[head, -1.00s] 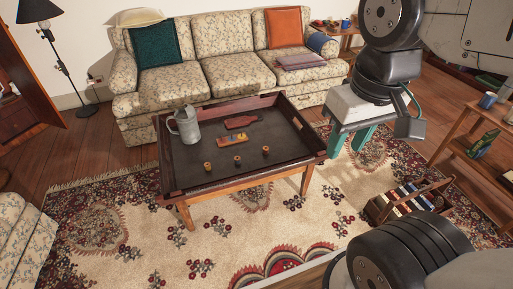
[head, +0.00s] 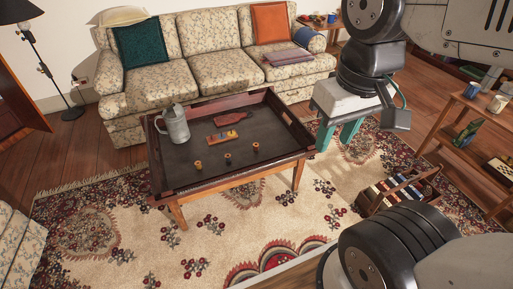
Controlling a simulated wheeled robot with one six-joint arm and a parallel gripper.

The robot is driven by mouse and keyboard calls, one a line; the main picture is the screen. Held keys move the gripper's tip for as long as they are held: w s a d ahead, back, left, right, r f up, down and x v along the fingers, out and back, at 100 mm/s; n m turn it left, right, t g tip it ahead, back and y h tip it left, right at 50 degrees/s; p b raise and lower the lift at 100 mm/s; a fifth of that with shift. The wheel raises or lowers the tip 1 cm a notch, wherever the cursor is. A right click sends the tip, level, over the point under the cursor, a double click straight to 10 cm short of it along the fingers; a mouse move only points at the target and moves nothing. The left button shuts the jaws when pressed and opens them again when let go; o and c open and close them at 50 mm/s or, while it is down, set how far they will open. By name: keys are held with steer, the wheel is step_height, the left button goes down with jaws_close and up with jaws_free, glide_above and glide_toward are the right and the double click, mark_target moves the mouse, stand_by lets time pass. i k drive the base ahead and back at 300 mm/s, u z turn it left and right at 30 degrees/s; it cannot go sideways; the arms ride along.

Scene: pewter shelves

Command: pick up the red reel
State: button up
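Three small spool-like reels stand on the dark tray-top table: a left one (head: 198,168), a middle one (head: 228,158) and a right one (head: 256,147). They look orange-tan with dark tops; I cannot tell which, if any, is red. My gripper (head: 337,136) has teal fingers pointing down, spread apart with nothing visible between them. In the picture it is just beyond the table's right edge, to the right of the reels and apart from them.
The coffee table (head: 160,183) has a raised rim and also holds a grey pitcher (head: 174,124), a red flat piece (head: 230,117) and a small wooden toy (head: 222,136). A floral sofa (head: 190,72) stands behind it. A filled wooden caddy (head: 400,190) sits on the rug at right.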

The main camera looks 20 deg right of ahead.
mark_target(255, 145)
steer(key=z, duration=0.85)
steer(key=i, duration=1.3)
steer(key=u, duration=0.85)
